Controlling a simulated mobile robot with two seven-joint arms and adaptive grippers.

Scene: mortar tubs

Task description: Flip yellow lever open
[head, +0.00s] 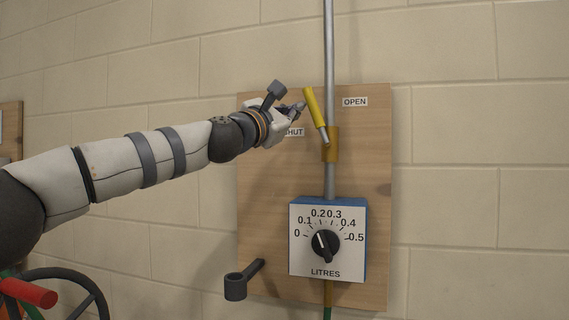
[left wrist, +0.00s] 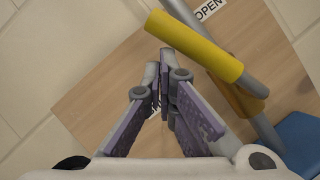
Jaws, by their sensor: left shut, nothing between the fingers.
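The yellow lever (head: 314,107) is on a brass valve body (head: 331,144) on the vertical grey pipe. It stands nearly upright, its top leaning a little left, between the SHUT label (head: 294,132) and the OPEN label (head: 355,101). My left gripper (head: 299,107) is shut and empty, just left of the lever's yellow sleeve. In the left wrist view the closed fingers (left wrist: 165,60) are left of the yellow sleeve (left wrist: 195,45), and I cannot tell whether they touch it. My right gripper is not in view.
A wooden board (head: 375,200) carries the pipe and a blue box with a LITRES dial (head: 326,243) below the valve. A dark crank or bracket (head: 238,284) sticks out at the board's lower left. A dark wheel with a red handle (head: 30,292) is at lower left.

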